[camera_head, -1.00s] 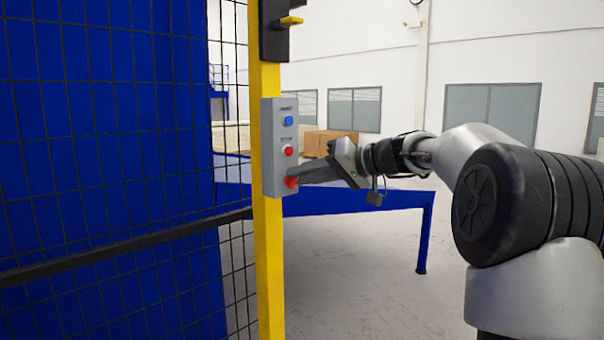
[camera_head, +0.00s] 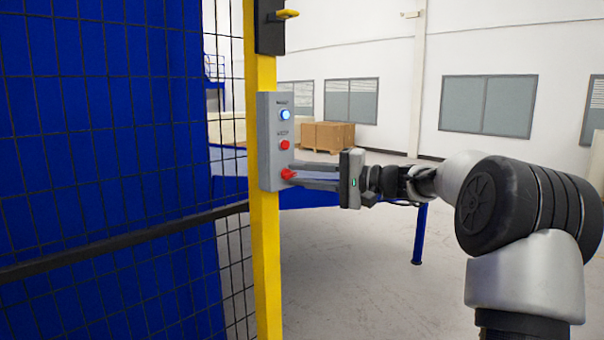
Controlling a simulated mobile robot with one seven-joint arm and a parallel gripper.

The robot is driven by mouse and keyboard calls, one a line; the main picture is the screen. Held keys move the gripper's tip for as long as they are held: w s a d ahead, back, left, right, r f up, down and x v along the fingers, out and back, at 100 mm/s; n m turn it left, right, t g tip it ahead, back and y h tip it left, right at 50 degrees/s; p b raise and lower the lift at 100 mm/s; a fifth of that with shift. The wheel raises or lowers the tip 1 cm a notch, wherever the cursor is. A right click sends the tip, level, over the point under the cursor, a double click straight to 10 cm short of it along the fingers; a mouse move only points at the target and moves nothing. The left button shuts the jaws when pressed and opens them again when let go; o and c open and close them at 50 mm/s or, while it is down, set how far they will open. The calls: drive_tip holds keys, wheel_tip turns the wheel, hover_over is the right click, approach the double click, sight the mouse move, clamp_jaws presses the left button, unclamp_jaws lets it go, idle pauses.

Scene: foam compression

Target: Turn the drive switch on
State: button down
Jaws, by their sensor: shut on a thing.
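A grey control box (camera_head: 268,160) is fixed to a yellow post. It carries a blue button (camera_head: 285,114) at the top that looks lit, a red button (camera_head: 284,145) in the middle, and a red switch (camera_head: 288,174) at the bottom. The labels are too small to read with certainty. My gripper (camera_head: 292,175) reaches in from the right with its fingertips at the red bottom switch and is shut on it. The fingers partly hide the switch.
The yellow post (camera_head: 264,265) borders a black mesh fence (camera_head: 120,170) in front of a blue panel. A black latch with a yellow handle (camera_head: 288,14) sits above the box. A blue table is behind my gripper, and cardboard boxes (camera_head: 327,135) stand farther back.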

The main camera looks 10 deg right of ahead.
drive_tip(key=shift+m, duration=0.4)
drive_tip(key=c, duration=1.9)
unclamp_jaws()
drive_tip(key=shift+d, duration=0.1)
drive_tip(key=p+v, duration=0.1)
drive_tip(key=v, duration=1.6)
drive_tip(key=shift+f+p, duration=0.25)
drive_tip(key=shift+p, duration=0.05)
drive_tip(key=shift+s, duration=0.1)
